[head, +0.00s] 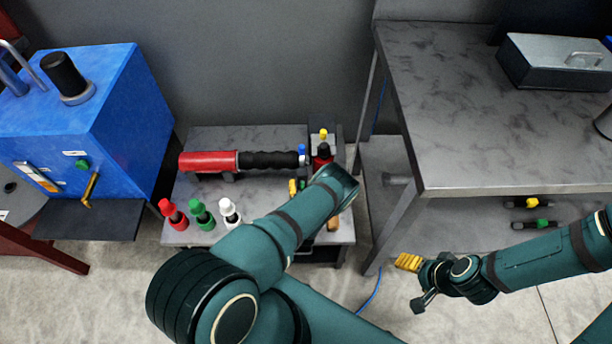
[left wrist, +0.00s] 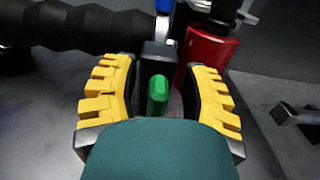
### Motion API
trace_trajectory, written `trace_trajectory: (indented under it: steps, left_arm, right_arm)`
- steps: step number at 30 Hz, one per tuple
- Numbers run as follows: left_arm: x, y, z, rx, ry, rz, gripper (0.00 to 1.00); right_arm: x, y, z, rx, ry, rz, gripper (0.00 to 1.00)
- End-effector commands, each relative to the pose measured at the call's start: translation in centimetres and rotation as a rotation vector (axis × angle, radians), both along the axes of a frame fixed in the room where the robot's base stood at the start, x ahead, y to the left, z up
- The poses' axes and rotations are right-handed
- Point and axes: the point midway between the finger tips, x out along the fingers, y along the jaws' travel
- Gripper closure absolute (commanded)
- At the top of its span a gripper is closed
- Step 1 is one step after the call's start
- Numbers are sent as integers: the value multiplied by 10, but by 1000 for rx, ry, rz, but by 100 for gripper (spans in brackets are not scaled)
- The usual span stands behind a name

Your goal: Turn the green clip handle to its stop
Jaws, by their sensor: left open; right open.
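The green clip handle (left wrist: 157,96) shows in the left wrist view as a small upright green lever below a dark block. My left gripper (left wrist: 160,88) is open, with one yellow-padded finger on each side of the handle and a gap on both sides. In the head view my left arm reaches over the small grey table and hides most of this gripper and the handle. My right gripper (head: 415,281) is open and empty, low over the floor at the right of the small table.
A red and black tool (head: 240,160) lies across the small table (head: 210,135). Red, green and white bottles (head: 201,213) stand at its front. A red-bodied part (left wrist: 208,60) stands close behind my left gripper. A blue machine (head: 110,110) is left, a tall bench (head: 490,150) right.

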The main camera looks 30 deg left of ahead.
Motion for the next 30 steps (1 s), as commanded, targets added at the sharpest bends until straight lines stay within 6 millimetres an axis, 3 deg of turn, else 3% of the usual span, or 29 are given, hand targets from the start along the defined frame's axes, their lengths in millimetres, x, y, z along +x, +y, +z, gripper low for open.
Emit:
trace_trajectory:
  steps: [12, 16, 30]
  left_arm:
    - [0, 3, 0, 1, -1, -1, 52]
    - [0, 3, 0, 1, -1, -1, 98]
    - [0, 1, 0, 41, 24, -4, 100]
  right_arm:
    - [0, 0, 0, 0, 1, 0, 29]
    - [0, 0, 0, 0, 1, 0, 29]
    - [0, 0, 0, 0, 0, 0, 29]
